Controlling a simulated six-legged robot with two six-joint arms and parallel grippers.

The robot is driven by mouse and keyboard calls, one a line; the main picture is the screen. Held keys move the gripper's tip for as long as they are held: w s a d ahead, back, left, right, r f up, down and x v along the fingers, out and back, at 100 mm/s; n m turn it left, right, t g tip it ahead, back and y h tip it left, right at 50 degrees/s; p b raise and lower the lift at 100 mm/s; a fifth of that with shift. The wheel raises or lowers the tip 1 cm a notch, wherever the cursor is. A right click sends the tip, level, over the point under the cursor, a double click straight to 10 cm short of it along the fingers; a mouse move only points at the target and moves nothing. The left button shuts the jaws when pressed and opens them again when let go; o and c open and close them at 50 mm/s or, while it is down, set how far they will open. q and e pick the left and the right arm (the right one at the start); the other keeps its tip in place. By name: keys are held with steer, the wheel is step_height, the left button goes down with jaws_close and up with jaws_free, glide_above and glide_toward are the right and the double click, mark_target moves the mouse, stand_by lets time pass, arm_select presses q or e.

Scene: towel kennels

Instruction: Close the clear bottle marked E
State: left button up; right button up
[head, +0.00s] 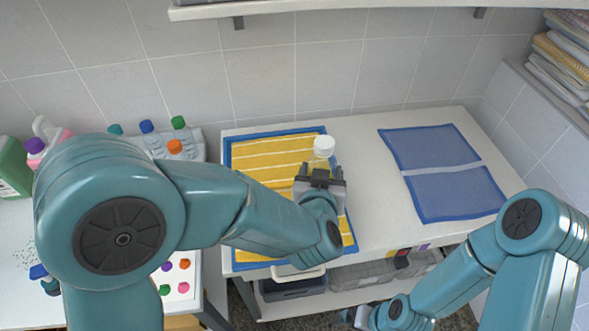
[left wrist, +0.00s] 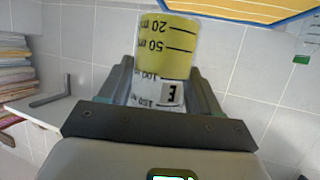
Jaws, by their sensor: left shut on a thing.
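My left gripper (head: 320,178) is shut on a clear bottle (head: 319,161) and holds it over the striped yellow towel. A white cap (head: 324,145) shows at the bottle's top in the head view; I cannot tell if it is tight. The left wrist view shows the bottle (left wrist: 166,45) between the fingers, with volume marks and a label E (left wrist: 171,94); its upper part looks yellow. The gripper hides much of the bottle in the head view. My right gripper (head: 352,316) is low at the bottom edge, well away from the bottle, its fingers unclear.
The yellow towel (head: 262,157) and a blue towel (head: 455,190) lie on the white table (head: 365,190). Several bottles with coloured caps (head: 176,147) stand left, near a board with coloured round pieces (head: 185,290). A shelf (head: 330,5) hangs above; folded towels (head: 565,60) are stacked at right.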

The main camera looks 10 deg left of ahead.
arm_select(q)
steer(key=shift+d+r, duration=0.1)
steer(key=shift+d, duration=0.4)
jaws_close()
arm_select(e)
steer(key=shift+o, duration=0.7)
